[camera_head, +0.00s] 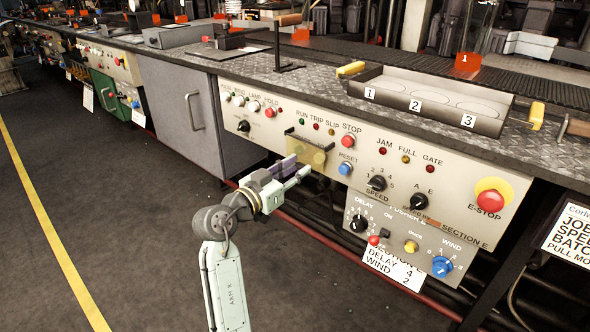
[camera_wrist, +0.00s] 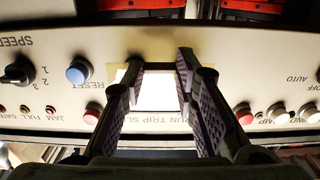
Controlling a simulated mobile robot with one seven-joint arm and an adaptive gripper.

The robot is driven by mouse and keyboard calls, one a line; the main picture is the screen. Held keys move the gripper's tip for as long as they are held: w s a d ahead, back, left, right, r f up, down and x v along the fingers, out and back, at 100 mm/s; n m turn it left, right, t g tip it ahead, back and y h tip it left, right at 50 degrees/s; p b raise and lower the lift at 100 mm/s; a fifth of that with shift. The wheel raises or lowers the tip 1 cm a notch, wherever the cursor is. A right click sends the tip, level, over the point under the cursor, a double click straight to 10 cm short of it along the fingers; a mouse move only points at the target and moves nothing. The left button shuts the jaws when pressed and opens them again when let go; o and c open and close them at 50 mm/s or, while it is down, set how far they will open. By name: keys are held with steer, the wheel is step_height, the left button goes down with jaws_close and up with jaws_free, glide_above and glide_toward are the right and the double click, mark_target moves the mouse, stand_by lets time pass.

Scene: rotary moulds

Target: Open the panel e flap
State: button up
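The panel e flap (camera_head: 318,157) is a small see-through yellow cover on the sloped grey-white control panel (camera_head: 260,127), below the RUN, TRIP and SLIP lamps. It appears closed against the panel, with a dark bar along its top. My gripper (camera_head: 297,168) is in front of the flap's lower left part and hides some of it. In the wrist view, which shows the panel upside down, the flap (camera_wrist: 158,92) is a bright patch between my two fingers. My gripper (camera_wrist: 160,72) is open there, with nothing between its pads. Contact with the flap cannot be told.
The red STOP button (camera_head: 348,142) and blue RESET button (camera_head: 345,168) are right of the flap. A red-yellow E-STOP (camera_head: 490,200) is farther right. A grey cabinet door (camera_head: 180,105) with a handle stands left. Open floor (camera_head: 130,220) lies before the bench.

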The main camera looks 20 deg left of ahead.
jaws_close()
